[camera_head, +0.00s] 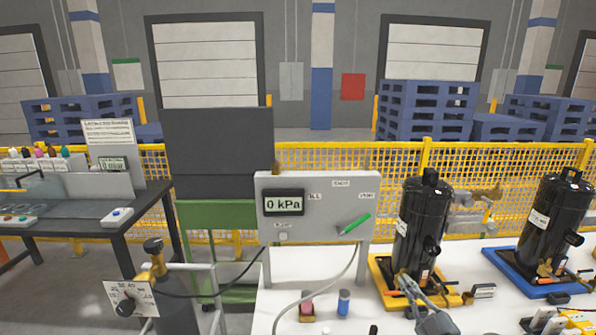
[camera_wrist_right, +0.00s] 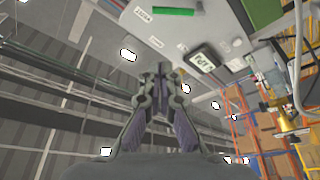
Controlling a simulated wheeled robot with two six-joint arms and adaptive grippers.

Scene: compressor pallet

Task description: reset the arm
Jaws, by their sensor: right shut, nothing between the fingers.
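My right gripper (camera_head: 408,284) is at the lower right of the head view, in front of the yellow base of the nearer black compressor (camera_head: 420,225). In the right wrist view its fingers (camera_wrist_right: 160,74) are together, with nothing between them, and point up toward the ceiling and the gauge panel. I cannot tell from the head view whether the gripper touches the base. My left gripper is not in view.
The grey panel (camera_head: 318,208) reads 0 kPa and has a green handle (camera_head: 354,224). A second compressor (camera_head: 556,225) stands on a blue base to the right. A gas cylinder (camera_head: 175,305) stands at the lower left. Small bottles stand on the white table (camera_head: 270,308).

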